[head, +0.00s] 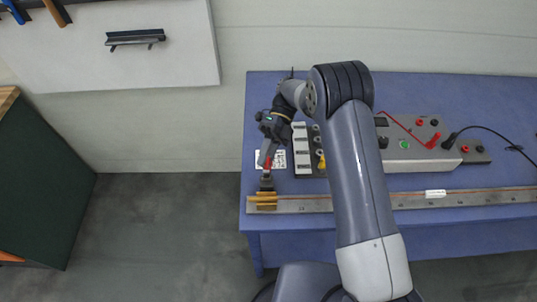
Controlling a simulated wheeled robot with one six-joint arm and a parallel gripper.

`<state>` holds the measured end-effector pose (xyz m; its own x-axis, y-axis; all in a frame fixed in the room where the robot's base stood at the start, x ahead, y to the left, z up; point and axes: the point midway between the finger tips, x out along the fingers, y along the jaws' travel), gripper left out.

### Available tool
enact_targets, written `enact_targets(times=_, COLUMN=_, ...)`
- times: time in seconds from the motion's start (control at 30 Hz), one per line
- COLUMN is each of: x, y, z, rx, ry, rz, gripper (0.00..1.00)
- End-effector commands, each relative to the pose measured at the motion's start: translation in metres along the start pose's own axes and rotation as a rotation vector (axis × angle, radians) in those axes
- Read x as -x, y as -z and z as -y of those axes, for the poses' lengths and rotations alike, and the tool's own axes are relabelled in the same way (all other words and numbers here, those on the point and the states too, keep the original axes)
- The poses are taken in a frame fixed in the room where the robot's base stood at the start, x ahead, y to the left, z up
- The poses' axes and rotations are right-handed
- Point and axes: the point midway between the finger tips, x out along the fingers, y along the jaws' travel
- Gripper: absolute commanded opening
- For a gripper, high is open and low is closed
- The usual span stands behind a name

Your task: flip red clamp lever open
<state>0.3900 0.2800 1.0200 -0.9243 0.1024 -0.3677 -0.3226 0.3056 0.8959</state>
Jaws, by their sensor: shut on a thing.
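The red clamp lever (268,164) shows as a small red piece above a dark clamp body (266,184). The clamp stands at the left end of a long metal rail, with a brass-yellow block (264,201) at its foot. My gripper (267,157) reaches down from above and is shut on the red lever. The fingers hide most of the lever, so its exact angle cannot be told.
A blue bench (470,218) carries the metal rail (408,202) along its front. A grey instrument box (415,153) with a red lead and black cable stands behind my arm. A white slotted strip (302,150) lies close right of the gripper. The floor at left is clear.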

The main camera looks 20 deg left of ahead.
Motion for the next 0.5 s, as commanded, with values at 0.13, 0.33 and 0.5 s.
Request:
enact_targets(times=0.13, x=0.0005, y=0.0001, z=-0.0001, rx=-0.001, ry=0.000, rz=0.001, gripper=0.00)
enact_targets(times=0.33, x=0.0004, y=0.0001, z=0.0000, rx=0.000, ry=0.000, rz=0.001, gripper=0.34)
enact_targets(times=0.5, x=0.0002, y=0.0002, z=0.0000, rx=0.000, ry=0.000, rz=0.000, gripper=0.43)
